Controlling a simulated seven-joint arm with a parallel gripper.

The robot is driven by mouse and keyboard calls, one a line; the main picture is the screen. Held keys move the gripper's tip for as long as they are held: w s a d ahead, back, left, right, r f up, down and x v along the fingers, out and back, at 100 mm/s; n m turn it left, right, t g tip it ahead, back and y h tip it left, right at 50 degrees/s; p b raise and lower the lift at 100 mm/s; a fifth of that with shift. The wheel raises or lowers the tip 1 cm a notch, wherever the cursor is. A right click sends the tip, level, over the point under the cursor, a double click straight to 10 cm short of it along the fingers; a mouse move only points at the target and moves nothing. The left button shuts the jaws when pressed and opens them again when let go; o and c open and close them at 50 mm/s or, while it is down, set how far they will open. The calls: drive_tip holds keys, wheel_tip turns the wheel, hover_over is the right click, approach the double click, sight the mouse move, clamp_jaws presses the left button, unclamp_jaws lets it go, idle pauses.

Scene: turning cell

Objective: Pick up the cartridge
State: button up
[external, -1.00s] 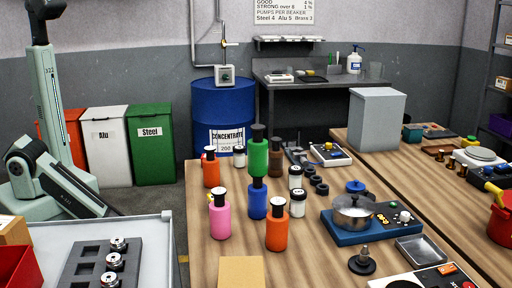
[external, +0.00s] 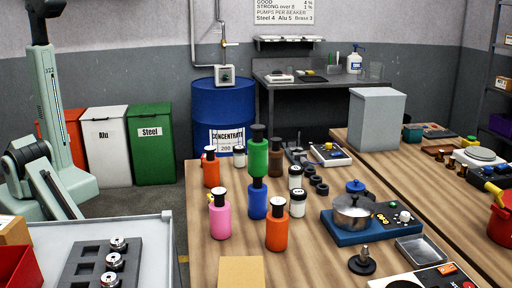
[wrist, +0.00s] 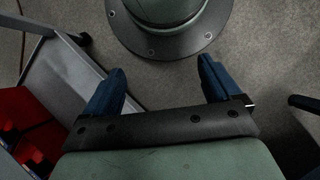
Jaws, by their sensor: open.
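I cannot tell which thing is the cartridge; nothing in view is clearly marked as one. My gripper (wrist: 162,72) shows in the wrist view with two blue fingers spread apart and nothing between them. It hangs over the bare grey floor near a round bolted base of mine. In the external view the gripper itself cannot be made out; my arm folds down at the left. Several capped bottles stand on the wooden bench, among them a pink bottle (external: 220,217), an orange bottle (external: 277,231) and a green bottle (external: 258,158), which appears above a blue bottle (external: 258,201).
A grey cart (external: 150,235) at front left carries a dark foam tray (external: 79,268) with metal parts and a red bin (external: 20,270). The cart also shows beside my gripper in the wrist view (wrist: 62,62). A pot (external: 353,211) sits on a blue unit on the bench.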

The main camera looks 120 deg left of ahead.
drive_tip(key=shift+s+d+r+m+y, duration=0.75)
drive_tip(key=shift+s+d+r, duration=0.3)
drive_tip(key=shift+s, duration=0.45)
drive_tip(key=w+a+r+n+t+h, duration=0.2)
drive_tip(key=w+r+n+h, duration=0.15)
drive_tip(key=w+r, duration=0.35)
drive_tip(key=w+a+r+n+t+h, duration=0.25)
drive_tip(key=w+r+n, duration=0.2)
drive_tip(key=w, duration=0.45)
drive_tip(key=w+a+r+n+t+h, duration=0.3)
drive_tip(key=w+a+r+n+t, duration=0.2)
drive_tip(key=w+a+r, duration=0.55)
drive_tip(key=s+a+r+n+t, duration=0.1)
drive_tip(key=a+r+n+t, duration=0.25)
drive_tip(key=a+r, duration=0.65)
drive_tip(key=s+a+r+n+t, duration=0.15)
drive_tip(key=a+r+t, duration=0.4)
drive_tip(key=r, duration=0.85)
drive_tip(key=n+t+y, duration=0.5)
drive_tip(key=n, duration=1.1)
approach(216, 168)
drive_tip(key=x, duration=0.4)
drive_tip(key=shift+a+m, duration=0.25)
drive_tip(key=shift+a, duration=0.05)
drive_tip(key=shift+d+x, duration=0.15)
drive_tip(key=shift+x, duration=1.2)
drive_tip(key=shift+d+x, duration=0.15)
drive_tip(key=shift+x, duration=1.15)
